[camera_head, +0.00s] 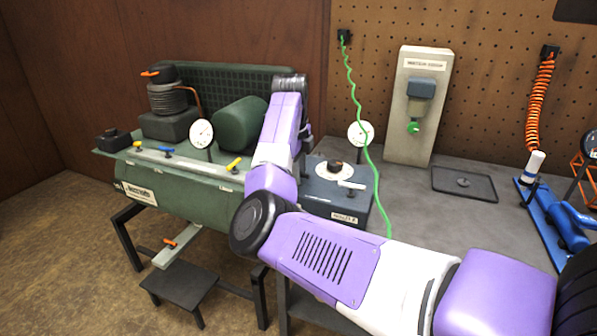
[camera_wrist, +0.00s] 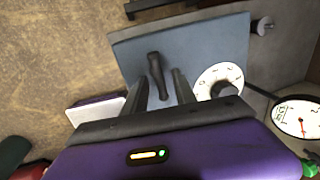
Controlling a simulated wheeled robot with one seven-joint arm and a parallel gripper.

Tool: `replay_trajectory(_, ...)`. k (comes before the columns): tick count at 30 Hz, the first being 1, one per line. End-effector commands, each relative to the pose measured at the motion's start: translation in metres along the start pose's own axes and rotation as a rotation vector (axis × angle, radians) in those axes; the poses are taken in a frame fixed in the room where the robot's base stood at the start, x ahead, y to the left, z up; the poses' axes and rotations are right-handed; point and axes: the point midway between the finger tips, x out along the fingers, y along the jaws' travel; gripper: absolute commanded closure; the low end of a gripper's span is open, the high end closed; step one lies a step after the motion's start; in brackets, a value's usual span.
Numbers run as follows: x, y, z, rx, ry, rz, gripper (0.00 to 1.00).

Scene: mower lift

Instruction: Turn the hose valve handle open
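In the wrist view a dark lever handle (camera_wrist: 156,75) stands on a blue-grey panel. My gripper (camera_wrist: 161,82) is open, its two fingers apart on either side of the handle's near part in the picture; I see no contact. In the head view a pale handle (camera_head: 350,186) sits on the dark blue-grey box (camera_head: 338,207) on the bench; I cannot tell whether it is the same one. The green machine also bears a blue handle (camera_head: 167,153) and a yellow handle (camera_head: 235,163). No label shows which is the hose valve. My arm hides my gripper there.
A white dial (camera_wrist: 218,80) lies close right of the fingers in the wrist view, with a round gauge (camera_wrist: 297,118) farther right. A green coiled cord (camera_head: 357,100) hangs down behind my arm. The grey bench (camera_head: 415,190) has clear room right of the box.

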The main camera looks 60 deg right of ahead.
Motion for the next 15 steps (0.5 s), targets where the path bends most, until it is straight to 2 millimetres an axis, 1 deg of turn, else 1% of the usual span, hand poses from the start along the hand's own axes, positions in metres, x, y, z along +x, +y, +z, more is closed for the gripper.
replay_trajectory(5,0.0002,0.0000,0.0000,0.000,0.000,0.000,0.67)
replay_trajectory(7,0.0001,0.0000,-0.0001,0.000,0.000,0.000,0.77)
replay_trajectory(10,0.0000,0.0000,0.0000,0.000,0.000,0.000,0.96)
replay_trajectory(11,0.0000,-0.0001,0.0000,0.000,0.000,0.000,1.00)
replay_trajectory(15,-0.0002,-0.0003,0.0000,0.000,-0.001,-0.001,1.00)
